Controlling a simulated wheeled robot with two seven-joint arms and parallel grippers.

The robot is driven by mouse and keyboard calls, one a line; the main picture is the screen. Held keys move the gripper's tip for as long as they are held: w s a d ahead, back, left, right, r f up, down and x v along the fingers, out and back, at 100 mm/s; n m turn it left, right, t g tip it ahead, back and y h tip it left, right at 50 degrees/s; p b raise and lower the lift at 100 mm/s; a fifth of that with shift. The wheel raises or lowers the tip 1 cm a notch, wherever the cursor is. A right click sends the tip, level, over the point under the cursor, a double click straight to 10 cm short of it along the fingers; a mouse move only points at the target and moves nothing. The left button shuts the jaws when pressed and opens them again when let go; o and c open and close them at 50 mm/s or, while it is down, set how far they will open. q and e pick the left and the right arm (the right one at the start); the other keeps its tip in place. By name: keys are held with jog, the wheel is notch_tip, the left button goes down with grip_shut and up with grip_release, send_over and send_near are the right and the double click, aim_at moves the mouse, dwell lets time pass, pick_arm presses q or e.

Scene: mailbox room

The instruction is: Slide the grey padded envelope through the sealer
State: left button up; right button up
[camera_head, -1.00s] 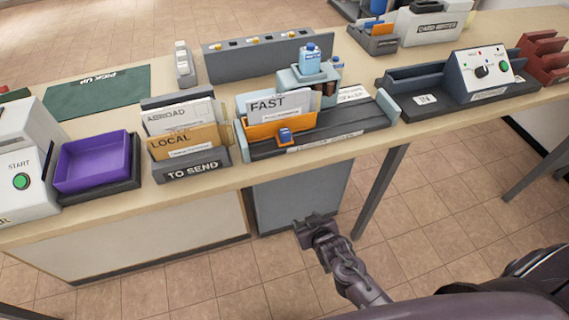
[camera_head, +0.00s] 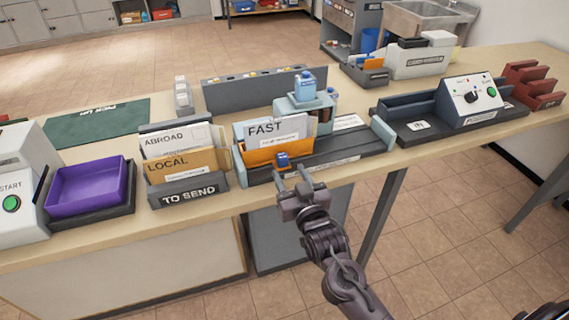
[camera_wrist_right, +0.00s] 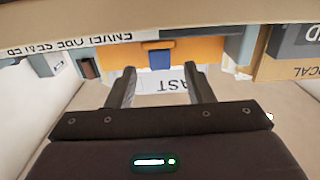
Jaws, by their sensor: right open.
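A light grey envelope marked FAST (camera_head: 263,132), with a white label, stands upright in an orange holder (camera_head: 268,156) at the left part of the sealer (camera_head: 345,148). A small blue tab (camera_head: 282,160) sits on the holder's front. My right gripper (camera_head: 291,178) is open and empty, in front of and just below the tab, apart from it. In the right wrist view the tab (camera_wrist_right: 159,58) shows beyond and between the open fingertips (camera_wrist_right: 160,70), with the FAST envelope upside down below. The envelope's lower part is hidden by the holder. My left gripper is not in view.
A TO SEND rack (camera_head: 190,190) with ABROAD and LOCAL envelopes stands close left of the sealer. A blue bottle stands on the sealer's head (camera_head: 305,110). A dark machine with a dial (camera_head: 470,98) stands to the right. The table's front edge is below the sealer.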

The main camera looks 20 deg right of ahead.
aim_at(284, 164)
jog(key=shift+w+a, duration=0.1)
jog(key=shift+w, duration=2.3)
grip_shut()
